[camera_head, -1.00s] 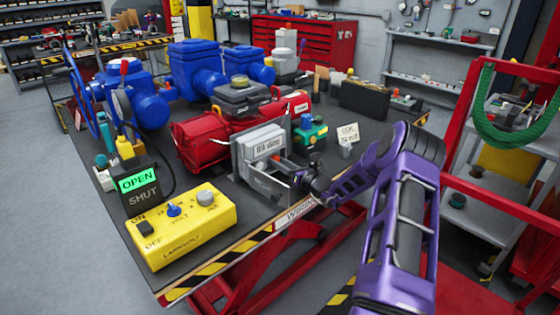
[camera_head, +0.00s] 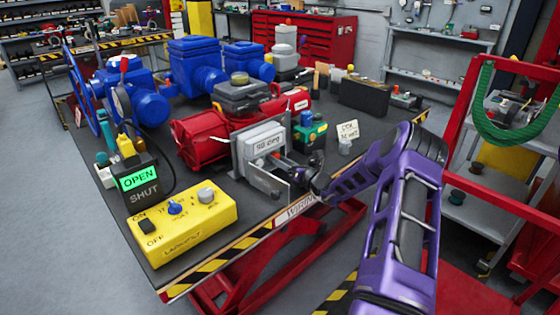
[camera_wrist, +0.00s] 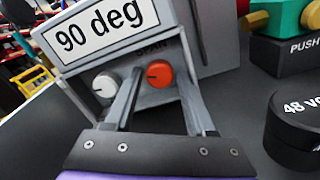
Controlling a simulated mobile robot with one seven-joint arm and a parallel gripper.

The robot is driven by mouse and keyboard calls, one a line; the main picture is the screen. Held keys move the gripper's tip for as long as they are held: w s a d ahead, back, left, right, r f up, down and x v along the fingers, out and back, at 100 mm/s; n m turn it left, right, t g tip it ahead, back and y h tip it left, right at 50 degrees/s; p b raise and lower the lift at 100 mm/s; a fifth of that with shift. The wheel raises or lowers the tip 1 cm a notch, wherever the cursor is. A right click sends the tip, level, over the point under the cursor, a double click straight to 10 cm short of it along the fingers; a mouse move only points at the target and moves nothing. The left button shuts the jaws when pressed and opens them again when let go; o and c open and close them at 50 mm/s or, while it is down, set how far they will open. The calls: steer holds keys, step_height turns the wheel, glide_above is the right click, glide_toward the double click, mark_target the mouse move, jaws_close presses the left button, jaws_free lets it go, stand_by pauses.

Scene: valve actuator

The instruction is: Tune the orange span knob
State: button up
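The orange span knob (camera_wrist: 159,74) is on the front of a grey box, under a partly covered label, with a dark pointer mark on its face. The box's display (camera_wrist: 107,22) reads "90 deg"; the display also shows in the head view (camera_head: 268,144). A white knob (camera_wrist: 105,84) is left of the orange one. My gripper (camera_wrist: 160,66) is open, with one finger on each side of the orange knob and small gaps visible. In the head view, my gripper (camera_head: 291,172) reaches the box from the right, and its fingers largely hide the knob.
A yellow control box (camera_head: 182,226) with switches is at the front left, beside a lit "OPEN" sign (camera_head: 139,178). A red actuator (camera_head: 203,140) stands behind the grey box. A green and yellow device (camera_head: 310,132) and a black "48 V" cylinder (camera_wrist: 296,125) are to the right.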

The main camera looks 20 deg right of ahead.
steer(key=v, duration=1.7)
steer(key=shift+s, duration=0.2)
steer(key=shift+r, duration=0.1)
